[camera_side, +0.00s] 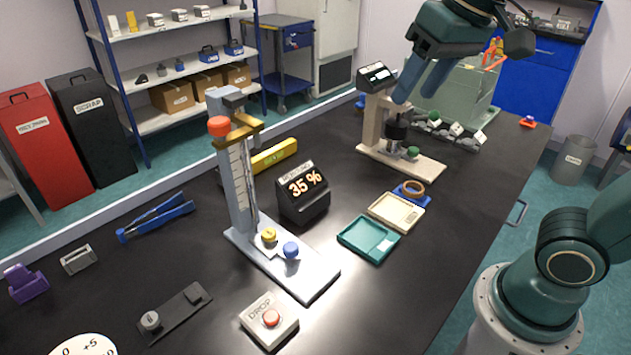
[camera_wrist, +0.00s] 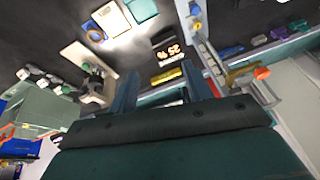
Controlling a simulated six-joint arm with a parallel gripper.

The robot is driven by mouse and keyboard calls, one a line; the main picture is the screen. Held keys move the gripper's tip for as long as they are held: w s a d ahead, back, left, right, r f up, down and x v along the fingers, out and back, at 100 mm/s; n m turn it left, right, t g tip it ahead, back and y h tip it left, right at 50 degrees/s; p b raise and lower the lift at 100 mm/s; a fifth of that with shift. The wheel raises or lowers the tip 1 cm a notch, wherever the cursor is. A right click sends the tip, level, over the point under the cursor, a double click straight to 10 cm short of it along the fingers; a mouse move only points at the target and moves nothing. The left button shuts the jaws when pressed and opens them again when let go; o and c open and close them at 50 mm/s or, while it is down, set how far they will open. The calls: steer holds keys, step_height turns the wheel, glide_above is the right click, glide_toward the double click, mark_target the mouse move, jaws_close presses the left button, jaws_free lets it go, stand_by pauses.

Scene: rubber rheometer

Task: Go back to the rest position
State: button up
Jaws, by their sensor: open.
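My gripper (camera_side: 416,94) is raised high over the back right of the black bench (camera_side: 450,230), with its blue-grey fingers pointing down. The fingers are apart and nothing shows between them. In the wrist view, my gripper (camera_wrist: 160,70) also looks empty, with the bench tilted beyond it. In the side view, the fingers appear in front of the green-tinted clear bin and above the beige gauge stand (camera_side: 385,150). From this angle I cannot tell the exact clearance over the stand.
The bench's right front is clear.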

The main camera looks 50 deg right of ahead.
steer(key=s+d+f+n+t, duration=0.1)
steer(key=s+d+f+n, duration=0.1)
steer(key=s+f, duration=0.5)
steer(key=shift+s+d+f+h, duration=0.3)
steer(key=shift+s+d+f, duration=0.1)
steer(key=shift+d+f, duration=0.15)
